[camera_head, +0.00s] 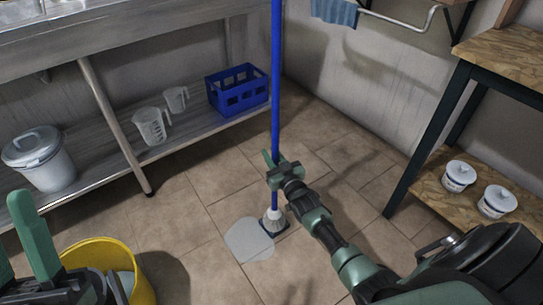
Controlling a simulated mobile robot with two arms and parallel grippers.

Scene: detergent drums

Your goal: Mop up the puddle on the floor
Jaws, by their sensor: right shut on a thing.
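A mop with a blue handle (275,80) stands nearly upright in the middle of the view. My right gripper (275,165) is shut on its handle, low down above the mop head. The whitish mop head (274,220) is at the right edge of the pale grey puddle (246,240) on the tiled floor. Whether it presses on the floor is hard to tell. A yellow bucket (140,280) stands at the lower left, partly hidden by my left arm (40,245).
A metal shelf at the left holds a white lidded bucket (45,160), two clear jugs (152,127) and a blue crate (237,95). A wooden rack with two white tubs (458,177) stands at the right. The floor (185,205) between is clear.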

